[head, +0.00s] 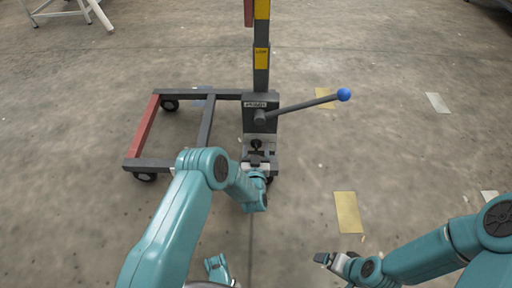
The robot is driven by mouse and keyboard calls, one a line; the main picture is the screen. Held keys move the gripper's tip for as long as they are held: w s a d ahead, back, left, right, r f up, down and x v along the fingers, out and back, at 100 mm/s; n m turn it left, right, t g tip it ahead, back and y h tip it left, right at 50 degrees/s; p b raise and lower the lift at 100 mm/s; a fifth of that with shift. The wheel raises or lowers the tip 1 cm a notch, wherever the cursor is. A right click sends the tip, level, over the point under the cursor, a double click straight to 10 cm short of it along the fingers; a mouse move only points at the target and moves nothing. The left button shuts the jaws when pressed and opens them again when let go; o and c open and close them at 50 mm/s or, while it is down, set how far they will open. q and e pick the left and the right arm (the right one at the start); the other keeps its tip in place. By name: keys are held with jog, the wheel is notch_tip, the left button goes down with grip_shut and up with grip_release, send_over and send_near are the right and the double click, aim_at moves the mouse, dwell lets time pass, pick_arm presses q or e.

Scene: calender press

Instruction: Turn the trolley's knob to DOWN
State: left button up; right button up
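The trolley (208,125) is a dark grey wheeled frame with a red bar on its left side and an upright mast. A grey box with a small label sits low on the mast. A lever (300,106) with a blue ball end points right from this box. My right gripper (323,258) is low over the floor, away from the trolley, holding nothing visible.
Concrete floor surrounds the trolley, with flat yellow patches (348,212) and a pale one (438,103) on the right. A white metal frame (80,12) stands at the top left. The floor right of the trolley is otherwise clear.

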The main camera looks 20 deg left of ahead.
pick_arm(q)
jog(key=c, duration=1)
jog(key=shift+o, duration=0.2)
